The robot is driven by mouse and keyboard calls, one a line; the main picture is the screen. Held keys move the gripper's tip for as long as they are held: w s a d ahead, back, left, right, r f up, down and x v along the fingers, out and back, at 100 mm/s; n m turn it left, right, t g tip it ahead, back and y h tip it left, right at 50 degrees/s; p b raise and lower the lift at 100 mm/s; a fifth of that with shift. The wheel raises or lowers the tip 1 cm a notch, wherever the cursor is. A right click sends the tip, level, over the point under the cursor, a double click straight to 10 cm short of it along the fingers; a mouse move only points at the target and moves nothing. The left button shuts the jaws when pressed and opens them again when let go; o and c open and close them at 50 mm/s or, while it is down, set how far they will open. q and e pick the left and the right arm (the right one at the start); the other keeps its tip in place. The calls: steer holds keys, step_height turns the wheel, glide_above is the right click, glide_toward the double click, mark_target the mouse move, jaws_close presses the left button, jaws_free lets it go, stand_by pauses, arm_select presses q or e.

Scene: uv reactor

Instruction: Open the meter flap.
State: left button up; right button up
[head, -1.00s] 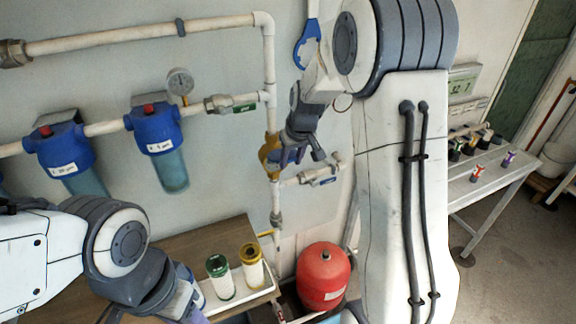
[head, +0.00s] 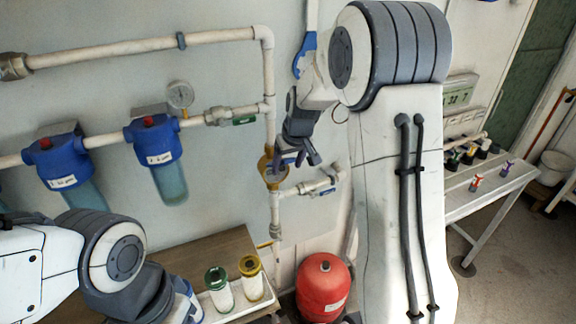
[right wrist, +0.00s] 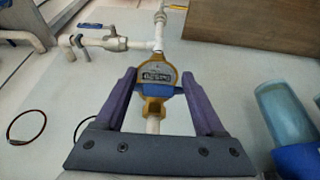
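The brass water meter (head: 268,172) sits on the vertical pipe on the wall. In the right wrist view the meter (right wrist: 157,70) shows its grey dial with a number window uncovered. The blue flap (right wrist: 158,89) stands at the near edge of the dial, swung off the face; its exact angle is hard to tell. My right gripper (right wrist: 159,76) is open and empty, its purple fingers apart on either side of the meter in that view. It also shows in front of the meter in the head view (head: 298,158). My left gripper's fingers are not clearly visible at the bottom left.
Blue filter housings (head: 156,145) hang left of the meter. A valve pipe (head: 318,186) branches right below it. A bench (head: 490,185) is at the right.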

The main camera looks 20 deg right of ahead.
steer(key=shift+s+d, duration=0.1)
steer(key=shift+s+r, duration=0.15)
steer(key=shift+r, duration=0.25)
steer(key=b+v, duration=0.3)
steer(key=v, duration=0.6)
steer(key=shift+r, duration=0.3)
steer(key=shift+s, duration=0.1)
